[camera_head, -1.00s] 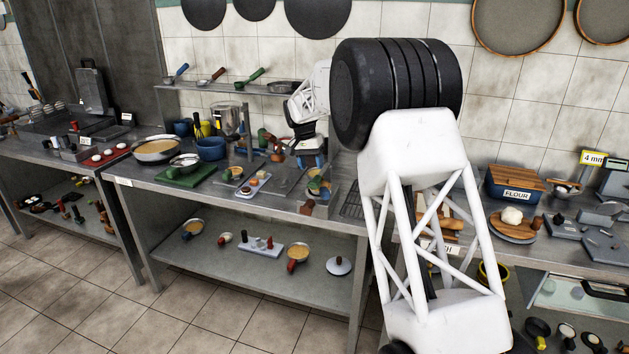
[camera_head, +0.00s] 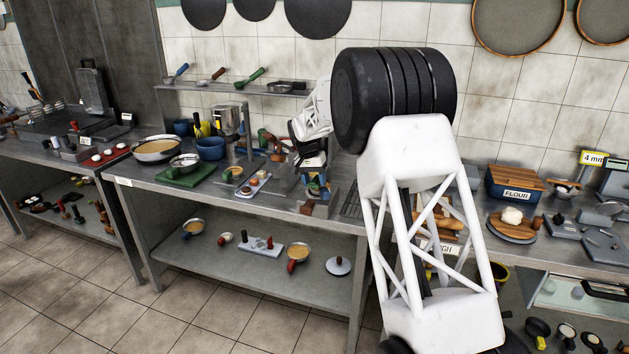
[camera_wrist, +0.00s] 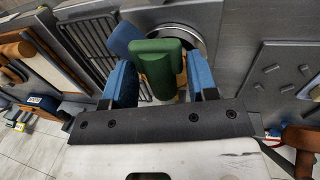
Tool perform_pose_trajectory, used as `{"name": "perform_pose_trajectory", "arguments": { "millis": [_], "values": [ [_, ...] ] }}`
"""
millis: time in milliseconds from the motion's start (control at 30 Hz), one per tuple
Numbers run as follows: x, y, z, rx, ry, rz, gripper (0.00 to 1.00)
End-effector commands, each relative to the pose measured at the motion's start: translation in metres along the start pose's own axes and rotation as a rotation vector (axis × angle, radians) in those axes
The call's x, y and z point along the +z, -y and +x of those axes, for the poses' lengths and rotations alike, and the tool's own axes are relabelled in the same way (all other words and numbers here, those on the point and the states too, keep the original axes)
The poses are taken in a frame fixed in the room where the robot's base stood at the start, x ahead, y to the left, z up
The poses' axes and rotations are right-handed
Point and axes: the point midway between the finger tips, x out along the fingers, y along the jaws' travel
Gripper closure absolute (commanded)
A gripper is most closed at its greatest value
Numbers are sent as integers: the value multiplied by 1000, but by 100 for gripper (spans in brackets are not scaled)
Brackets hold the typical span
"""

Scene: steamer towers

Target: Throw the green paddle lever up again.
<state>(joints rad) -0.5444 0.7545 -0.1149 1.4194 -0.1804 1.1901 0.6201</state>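The green paddle lever (camera_wrist: 158,62) shows in the wrist view between the two blue fingers of my gripper (camera_wrist: 162,80). The fingers are apart, one on each side of the lever, and I see no clear grip on it. A blue paddle-like part (camera_wrist: 125,38) sits just behind it to the left, and a round steel rim (camera_wrist: 190,38) lies beyond. In the head view my gripper (camera_head: 315,182) is low over the right end of the middle counter. There my wrist and fingers hide most of the lever.
A wire rack (camera_wrist: 90,50) lies left of the lever in the wrist view. In the head view, a green board (camera_head: 185,176), a blue pot (camera_head: 210,148) and a small tray (camera_head: 252,187) stand left of my gripper. A wall shelf (camera_head: 230,88) runs above.

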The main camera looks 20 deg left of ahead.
Motion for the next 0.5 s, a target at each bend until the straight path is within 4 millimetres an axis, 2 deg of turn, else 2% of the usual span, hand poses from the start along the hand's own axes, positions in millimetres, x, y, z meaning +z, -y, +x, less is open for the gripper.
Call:
{"name": "perform_pose_trajectory", "arguments": {
  "millis": [33, 333, 500],
  "values": [
    [0, 0, 0, 0, 0, 0, 55],
    [0, 0, 0, 0, 0, 0, 100],
    [0, 0, 0, 0, 1, 0, 100]
  ]
}}
